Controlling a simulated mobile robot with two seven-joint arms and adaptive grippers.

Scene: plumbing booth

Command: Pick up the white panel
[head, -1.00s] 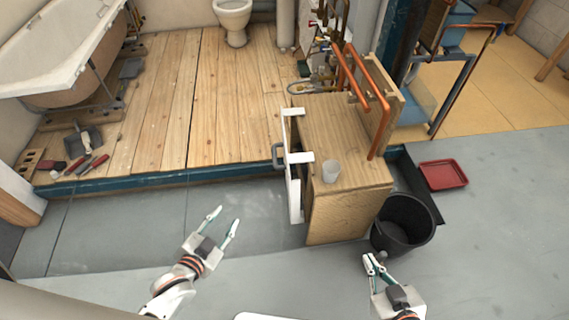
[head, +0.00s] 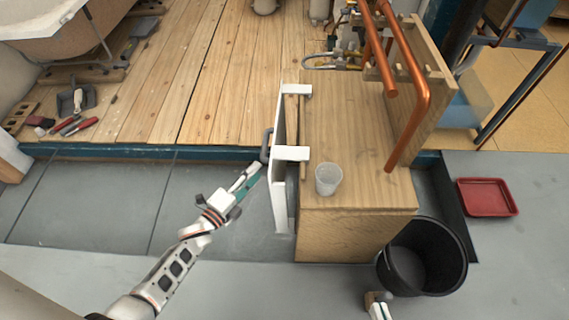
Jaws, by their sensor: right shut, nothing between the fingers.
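The white panel (head: 280,196) hangs upright on the left side of the wooden cabinet (head: 357,238), with two white hooks over its top. A grey handle (head: 266,146) stands out from its left face. My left gripper (head: 259,170) is just left of the panel, its fingertips close below the handle. Its fingers are seen nearly edge-on and overlap, so I cannot tell how far apart they are or whether they touch the panel. My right gripper (head: 378,303) is at the bottom edge, partly cut off, shut and empty, below the black bucket.
A translucent cup (head: 328,179) stands on the cabinet top near the panel. Copper pipes (head: 411,120) rise behind it. A black bucket (head: 424,258) and red tray (head: 487,197) are on the right. Tools (head: 75,125) lie on the raised wooden floor. Grey floor left of my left arm is clear.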

